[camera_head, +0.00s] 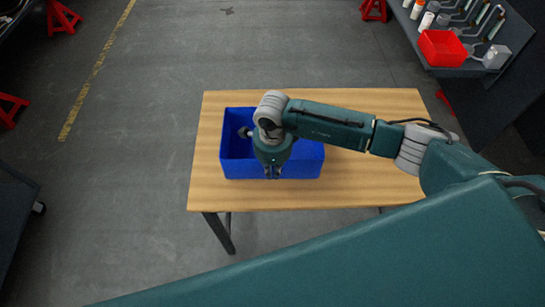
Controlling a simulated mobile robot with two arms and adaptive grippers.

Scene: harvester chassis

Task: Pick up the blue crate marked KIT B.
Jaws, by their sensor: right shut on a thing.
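The blue crate (235,168) stands upright on the wooden table (365,185), left of the table's middle. No KIT B marking can be read from here. My right arm reaches in from the right over the crate. My right gripper (272,174) points down at the crate's near wall and is shut on that wall's rim. The wrist hides the middle of the crate and much of its inside. My left gripper is not in view.
Bare tabletop lies around the crate, mostly to its right. A dark bench (470,70) at the upper right carries a red bin (441,48), bottles and tools. Red stands (62,17) are on the grey floor (150,120). The floor left of the table is clear.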

